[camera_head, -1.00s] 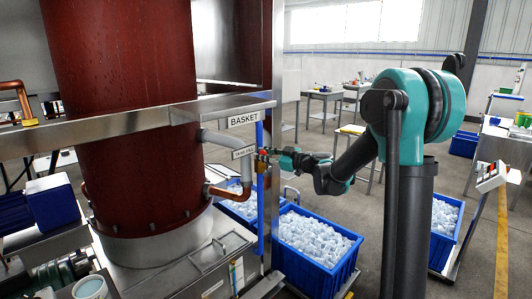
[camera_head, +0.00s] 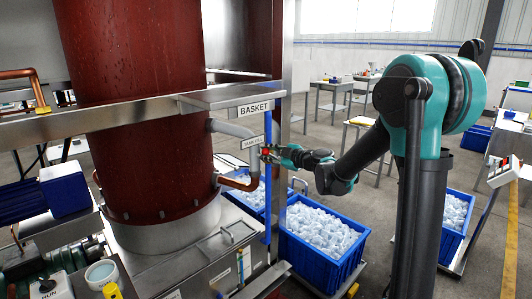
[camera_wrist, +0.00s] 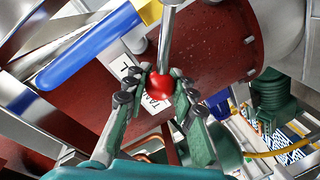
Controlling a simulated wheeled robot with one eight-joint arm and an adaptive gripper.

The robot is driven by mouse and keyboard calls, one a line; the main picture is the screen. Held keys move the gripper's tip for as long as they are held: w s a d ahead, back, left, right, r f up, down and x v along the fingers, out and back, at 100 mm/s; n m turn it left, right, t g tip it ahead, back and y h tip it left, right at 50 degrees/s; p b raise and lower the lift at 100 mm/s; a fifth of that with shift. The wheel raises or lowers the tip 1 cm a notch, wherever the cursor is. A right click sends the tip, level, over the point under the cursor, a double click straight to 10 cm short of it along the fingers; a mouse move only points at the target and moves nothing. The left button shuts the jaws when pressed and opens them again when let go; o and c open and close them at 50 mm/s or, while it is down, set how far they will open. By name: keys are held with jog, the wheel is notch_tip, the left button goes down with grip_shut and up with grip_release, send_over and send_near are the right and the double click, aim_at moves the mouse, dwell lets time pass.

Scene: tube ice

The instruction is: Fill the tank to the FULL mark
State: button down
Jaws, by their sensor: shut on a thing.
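The tall dark red drum (camera_head: 130,100) stands at left on a steel tank (camera_head: 225,275). A small upright gauge (camera_head: 243,264) with coloured marks is on the tank's front; its level is too small to read. A pipe with a "TANK FILL" label (camera_head: 252,142) comes off beside the drum. My gripper (camera_head: 270,154) is at a red-knobbed lever next to this label. In the wrist view my gripper (camera_wrist: 160,85) is shut on the red knob (camera_wrist: 160,86) at the end of a metal rod (camera_wrist: 167,40). The label shows partly behind the fingers.
A blue handle (camera_wrist: 85,48) lies left of my gripper in the wrist view. A "BASKET" sign (camera_head: 254,109) is on the steel frame above. Blue crates of ice (camera_head: 318,240) stand on the floor below my arm.

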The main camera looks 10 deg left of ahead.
jog(key=c, duration=1.2)
grip_release()
jog(key=shift+d, duration=0.1)
jog(key=v, duration=1.2)
